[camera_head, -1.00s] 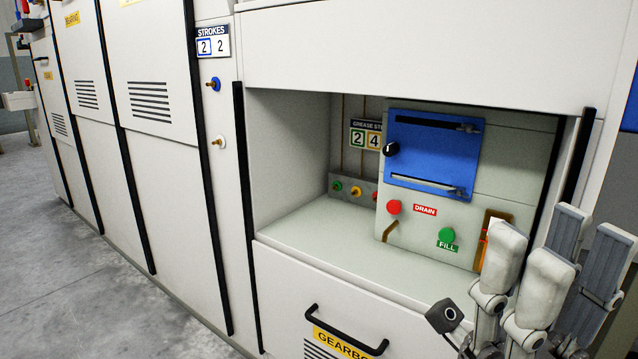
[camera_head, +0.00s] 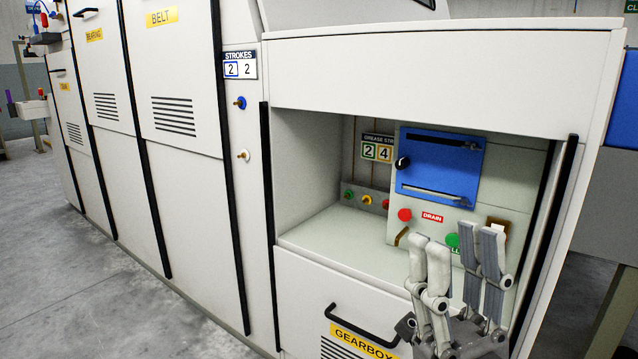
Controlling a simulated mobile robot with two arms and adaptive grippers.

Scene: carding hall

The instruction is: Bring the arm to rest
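My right gripper (camera_head: 457,245) is in the lower right of the head view, upright with its grey fingers pointing up. Its two finger groups stand apart, with nothing seen between them but the panel behind. It is in front of the grey panel (camera_head: 465,202) in the open bay and hides part of the green FILL button (camera_head: 453,241) and its label. Whether it touches the panel cannot be told. My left gripper is not in view.
The bay holds a blue door (camera_head: 437,165), a red DRAIN button (camera_head: 404,215) and a bare shelf (camera_head: 335,240). Below is the GEARBOX drawer's black handle (camera_head: 360,327). White cabinets (camera_head: 190,200) line the left. The grey floor (camera_head: 80,290) there is clear.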

